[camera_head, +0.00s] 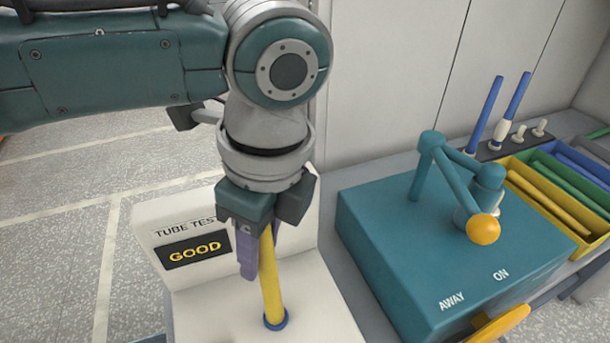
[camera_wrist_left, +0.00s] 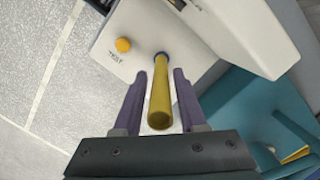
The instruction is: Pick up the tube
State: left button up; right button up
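A yellow tube (camera_head: 271,280) stands nearly upright in a blue ring (camera_head: 276,321) on the white tube tester (camera_head: 220,307). The tester's display (camera_head: 194,250) reads GOOD. My left gripper (camera_head: 257,262) is above the tester, pointing down, with its purple fingers around the tube's upper part. In the left wrist view the tube (camera_wrist_left: 161,98) is between the two fingers of my left gripper (camera_wrist_left: 160,78), with a gap on each side, so it is open. The arm hides the tube's top in the head view. My right gripper is not in view.
Right of the tester is a teal box (camera_head: 370,225) marked AWAY and ON, with a teal lever ending in an orange knob (camera_head: 482,229). Beyond it are a yellow bin (camera_head: 512,161) of yellow tubes and upright blue tubes (camera_head: 485,115). An orange TEST button (camera_wrist_left: 123,45) is on the tester.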

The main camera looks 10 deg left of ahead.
pick_arm(q)
grip_shut()
dwell(1.0)
